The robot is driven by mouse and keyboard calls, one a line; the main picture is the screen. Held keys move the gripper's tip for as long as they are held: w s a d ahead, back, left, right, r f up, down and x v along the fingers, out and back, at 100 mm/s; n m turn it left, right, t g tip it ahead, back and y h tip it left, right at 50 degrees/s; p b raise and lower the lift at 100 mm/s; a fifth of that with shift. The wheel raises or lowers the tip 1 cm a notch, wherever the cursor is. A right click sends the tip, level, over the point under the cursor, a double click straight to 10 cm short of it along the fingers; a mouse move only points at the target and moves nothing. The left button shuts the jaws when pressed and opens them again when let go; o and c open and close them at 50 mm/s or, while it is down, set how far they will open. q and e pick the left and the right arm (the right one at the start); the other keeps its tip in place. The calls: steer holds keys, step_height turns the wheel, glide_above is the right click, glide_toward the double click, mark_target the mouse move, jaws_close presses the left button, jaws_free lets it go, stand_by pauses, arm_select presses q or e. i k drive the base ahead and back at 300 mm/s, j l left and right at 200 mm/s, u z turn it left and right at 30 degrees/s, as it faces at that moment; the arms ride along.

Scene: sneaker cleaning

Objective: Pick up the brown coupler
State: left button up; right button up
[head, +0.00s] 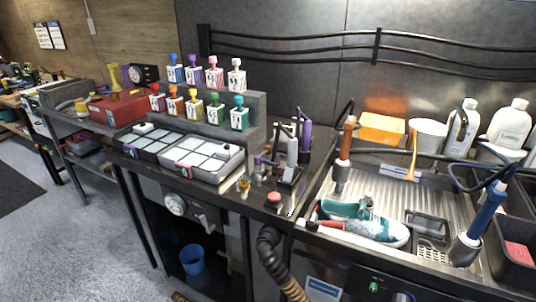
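A brown, upright cylindrical piece (347,139) stands at the left back of the metal sink tray, with a dark lower part and a black hose at its top. It looks like the brown coupler, but I cannot be sure. Neither of my grippers is in view, and nothing is seen touching the brown piece.
A teal and white sneaker (366,224) lies in the ribbed tray (400,197), with a red-handled brush (334,225) by it. White bottles (461,128) and a white tub (427,134) stand behind. A corrugated hose (272,256) hangs in front.

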mark_target(268, 149)
steer(key=i+j, duration=0.15)
steer(key=j, duration=0.15)
steer(key=i+j, duration=0.1)
steer(key=j, duration=0.25)
steer(key=i+j, duration=0.15)
steer(key=j, duration=0.15)
steer(key=i+j, duration=0.15)
steer(key=j, duration=0.15)
steer(key=j+z, duration=0.15)
steer(key=z, duration=0.35)
steer(key=j+z, duration=0.2)
steer(key=z, duration=0.3)
steer(key=i, duration=0.05)
